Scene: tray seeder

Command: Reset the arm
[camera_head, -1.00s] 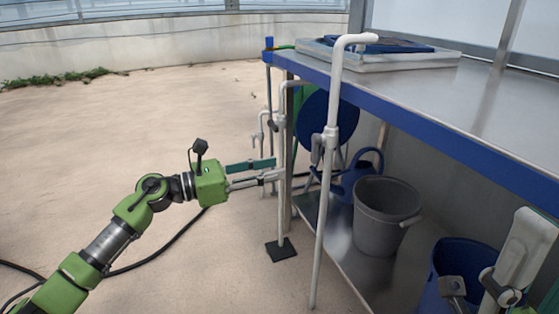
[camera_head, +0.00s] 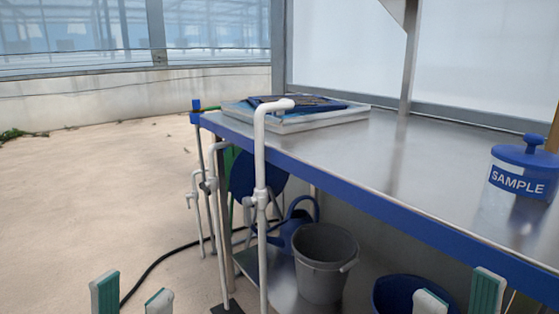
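My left gripper (camera_head: 131,292) shows at the bottom left edge, its two pale fingers with green pads apart and nothing between them. My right gripper (camera_head: 458,293) shows at the bottom right, also with its fingers apart and empty. The arms behind both grippers are below the frame. A white standpipe (camera_head: 260,170) with a bent top stands between them, in front of the bench, and neither gripper touches it.
A metal bench (camera_head: 400,160) with a blue edge fills the right. It bears a tray (camera_head: 318,121) and a blue SAMPLE jar (camera_head: 522,180). Below are a grey bucket (camera_head: 322,262), a blue watering can (camera_head: 288,228) and a blue tub (camera_head: 395,290). Open floor (camera_head: 90,200) lies left.

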